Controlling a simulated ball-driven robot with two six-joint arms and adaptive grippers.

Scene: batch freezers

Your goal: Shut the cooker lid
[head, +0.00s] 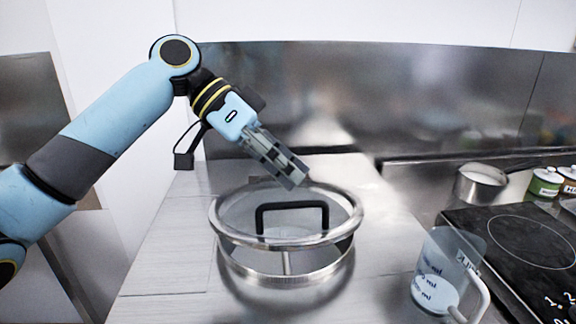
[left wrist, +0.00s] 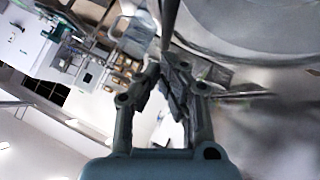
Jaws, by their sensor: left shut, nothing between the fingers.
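The cooker lid (head: 222,233) is a round clear pane with a shiny metal rim and a black bar handle (head: 291,207). It lies over the metal cooker (head: 285,277) in the middle of the head view. A gap shows between the lid rim and the cooker's lower ring at the front; how they join at the back is unclear. My left gripper (head: 294,181) is shut and empty, pointing down right at the lid's far rim. Contact with the rim cannot be told. In the left wrist view, the gripper's fingers (left wrist: 170,78) are below a large round surface, probably the lid (left wrist: 265,28). My right gripper is not in view.
A clear measuring jug (head: 436,268) stands right of the cooker. A steel splashback (head: 390,95) rises behind. The counter (head: 165,260) left of the cooker is clear.

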